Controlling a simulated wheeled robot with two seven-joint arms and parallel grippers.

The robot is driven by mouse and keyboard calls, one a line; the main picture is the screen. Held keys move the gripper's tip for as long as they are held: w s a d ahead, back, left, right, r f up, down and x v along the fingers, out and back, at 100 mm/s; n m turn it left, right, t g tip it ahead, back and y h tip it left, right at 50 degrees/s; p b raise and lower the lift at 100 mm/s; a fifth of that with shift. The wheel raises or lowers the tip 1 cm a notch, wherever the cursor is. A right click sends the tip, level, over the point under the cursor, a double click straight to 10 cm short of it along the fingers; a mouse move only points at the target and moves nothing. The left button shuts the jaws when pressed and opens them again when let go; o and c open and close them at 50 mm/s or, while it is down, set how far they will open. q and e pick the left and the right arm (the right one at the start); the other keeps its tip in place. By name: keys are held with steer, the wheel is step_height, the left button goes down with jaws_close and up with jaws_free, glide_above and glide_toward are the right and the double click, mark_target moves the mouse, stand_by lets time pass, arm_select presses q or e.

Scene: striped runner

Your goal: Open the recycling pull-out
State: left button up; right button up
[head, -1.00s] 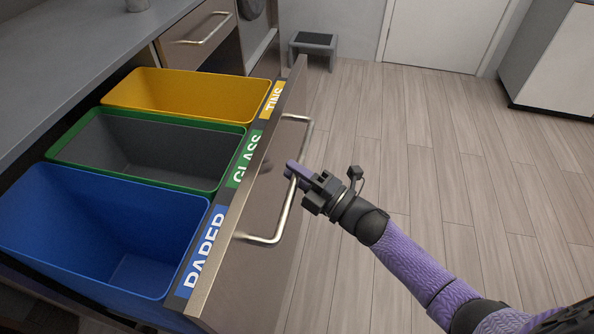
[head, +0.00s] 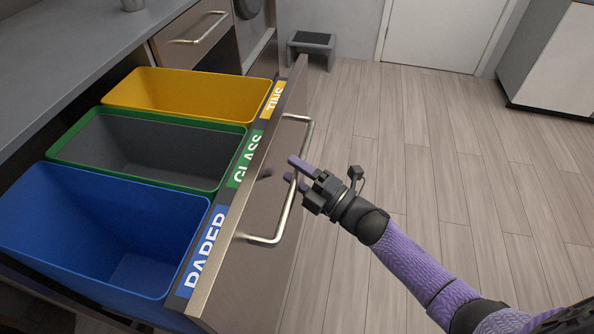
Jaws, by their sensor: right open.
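The recycling pull-out (head: 255,235) stands well out from under the counter. It holds a blue PAPER bin (head: 110,225), a green-rimmed GLASS bin (head: 150,150) and a yellow TINS bin (head: 190,95), all with no contents visible. Its long metal handle (head: 286,215) is on the front panel. My right gripper (head: 290,169) is at the middle of the handle, with its purple fingers spread apart, one on each side of the bar. Whether a finger touches the bar is hard to tell. My left gripper is out of view.
A grey counter (head: 70,65) runs above the pull-out at the left. Another drawer with a handle (head: 198,28) is shut behind it. A grey step stool (head: 311,45) stands past the pull-out's far end. The wooden floor (head: 450,160) at the right is clear.

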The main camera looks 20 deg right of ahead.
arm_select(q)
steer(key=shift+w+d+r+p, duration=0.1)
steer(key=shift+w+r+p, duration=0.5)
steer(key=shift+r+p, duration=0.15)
arm_select(e)
steer(key=v, duration=1)
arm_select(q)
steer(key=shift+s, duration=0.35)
